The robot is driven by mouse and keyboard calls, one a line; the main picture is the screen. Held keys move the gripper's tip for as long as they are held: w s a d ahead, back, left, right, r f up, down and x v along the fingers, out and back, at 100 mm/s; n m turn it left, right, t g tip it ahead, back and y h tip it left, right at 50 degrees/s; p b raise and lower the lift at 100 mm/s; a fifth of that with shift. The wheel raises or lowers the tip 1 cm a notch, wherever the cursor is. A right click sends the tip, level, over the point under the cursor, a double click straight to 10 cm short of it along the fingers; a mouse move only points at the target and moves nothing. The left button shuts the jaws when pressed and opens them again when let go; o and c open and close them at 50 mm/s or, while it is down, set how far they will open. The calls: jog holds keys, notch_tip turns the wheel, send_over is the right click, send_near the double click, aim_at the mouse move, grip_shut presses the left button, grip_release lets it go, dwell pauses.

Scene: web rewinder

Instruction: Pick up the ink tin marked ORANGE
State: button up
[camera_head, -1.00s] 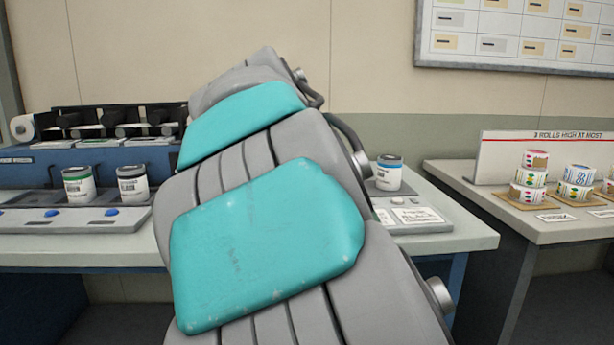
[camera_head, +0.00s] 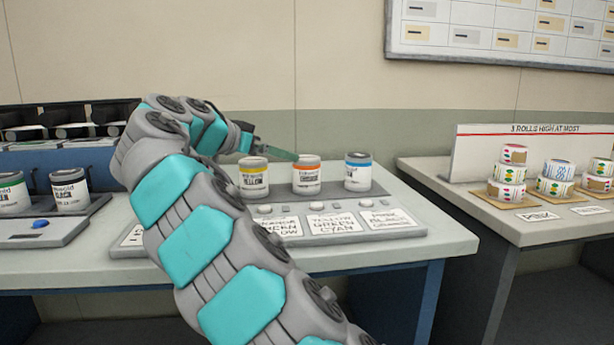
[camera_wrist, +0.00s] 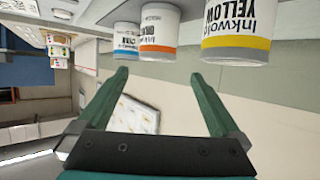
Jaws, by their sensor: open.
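The orange-banded ink tin (camera_head: 307,176) stands upright in the middle of a row of three on the bench. A yellow-banded tin (camera_head: 254,180) stands left of it and a blue-banded tin (camera_head: 358,174) right of it. My gripper (camera_head: 284,152) reaches in from the left, behind and above the yellow tin, its visible fingertip near the orange tin's top. In the wrist view the picture is upside down. There my gripper (camera_wrist: 163,80) is open and empty, with the orange tin (camera_wrist: 160,32) ahead between the finger lines, apart from them. The yellow tin (camera_wrist: 238,32) is closer.
Label cards (camera_head: 335,224) and round buttons lie in front of the tins. Two more tins (camera_head: 70,192) stand at the left by the machine. A separate table (camera_head: 540,228) at the right holds stacked tape rolls. The wall is close behind the bench.

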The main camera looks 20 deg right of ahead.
aim_at(306, 164)
jog(key=x, duration=0.6)
jog(key=shift+f+p+x, duration=0.2)
jog(key=shift+f+x, duration=0.05)
jog(key=shift+x, duration=1.2)
jog(key=shift+f+p+x, duration=0.15)
jog(key=shift+f+x, duration=0.1)
jog(key=shift+x, duration=1.25)
jog(key=shift+s+a, duration=0.15)
jog(key=shift+s, duration=0.05)
jog(key=shift+c, duration=0.2)
jog(key=shift+r, duration=0.1)
grip_shut()
jog(key=shift+r, duration=0.15)
